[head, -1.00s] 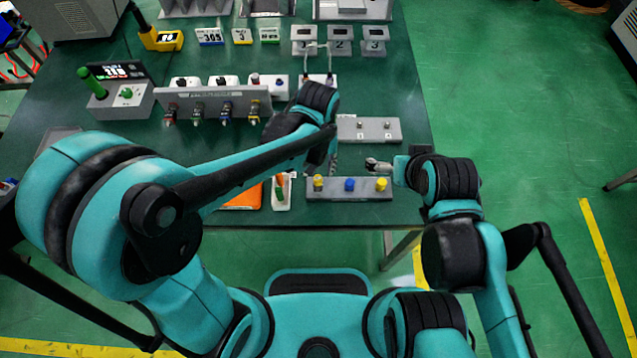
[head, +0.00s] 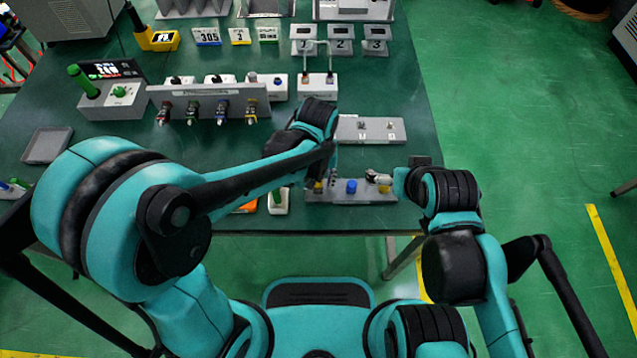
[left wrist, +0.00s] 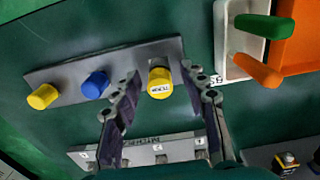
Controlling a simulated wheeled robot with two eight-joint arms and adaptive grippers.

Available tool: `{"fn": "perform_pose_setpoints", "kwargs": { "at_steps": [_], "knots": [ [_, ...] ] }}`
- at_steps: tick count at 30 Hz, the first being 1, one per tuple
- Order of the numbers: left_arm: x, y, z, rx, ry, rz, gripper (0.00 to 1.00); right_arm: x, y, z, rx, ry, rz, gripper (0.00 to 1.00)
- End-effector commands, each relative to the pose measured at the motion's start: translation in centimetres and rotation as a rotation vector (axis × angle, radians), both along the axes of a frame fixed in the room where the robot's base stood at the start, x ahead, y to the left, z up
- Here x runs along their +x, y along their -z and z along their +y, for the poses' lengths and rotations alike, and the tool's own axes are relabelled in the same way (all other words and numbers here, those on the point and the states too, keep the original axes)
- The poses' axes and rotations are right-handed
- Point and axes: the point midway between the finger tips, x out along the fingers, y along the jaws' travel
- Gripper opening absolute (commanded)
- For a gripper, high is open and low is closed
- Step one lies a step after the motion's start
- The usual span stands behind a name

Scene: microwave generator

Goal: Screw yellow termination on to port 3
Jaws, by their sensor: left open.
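A grey rail (head: 368,197) near the table's front edge holds a yellow termination (head: 318,187), a blue one (head: 351,186) and another yellow one. In the left wrist view the rail (left wrist: 65,75) carries a yellow termination (left wrist: 160,82) with a printed top, the blue one (left wrist: 96,84) and the far yellow one (left wrist: 43,96). My left gripper (left wrist: 157,95) is open, its fingers on either side of the printed yellow termination; contact is not clear. My right gripper (head: 378,178) is at the rail's right end, covering the other yellow termination in the head view; its jaws are too small to judge.
A grey block with ports (head: 370,130) lies behind the rail, and numbered stands (head: 341,46) stand at the back. A white holder (left wrist: 232,70) with green and orange handles is beside the rail. A connector rack (head: 210,98) stands at the left. The table's right side is clear.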

Motion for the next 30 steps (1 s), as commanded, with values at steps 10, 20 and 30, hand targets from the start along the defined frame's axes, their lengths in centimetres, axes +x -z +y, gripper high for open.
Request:
{"fn": "perform_pose_setpoints", "kwargs": {
  "at_steps": [10, 20, 30],
  "knots": [
    [0.0, 0.01, 0.0, 0.0, 0.0, 0.0, 0.43, 0.0, 0.05, 0.0, 0.0, 0.0, 0.0, 1.0],
    [0.0, 0.01, 0.0, 0.0, 0.0, 0.0, 0.43, -0.01, 0.09, 0.0, 0.0, 0.0, 0.0, 1.0],
    [0.0, 0.02, 0.0, 0.0, 0.0, 0.0, 0.0, -0.01, 0.09, 0.0, 0.0, 0.0, 0.0, 1.0]
  ]
}}
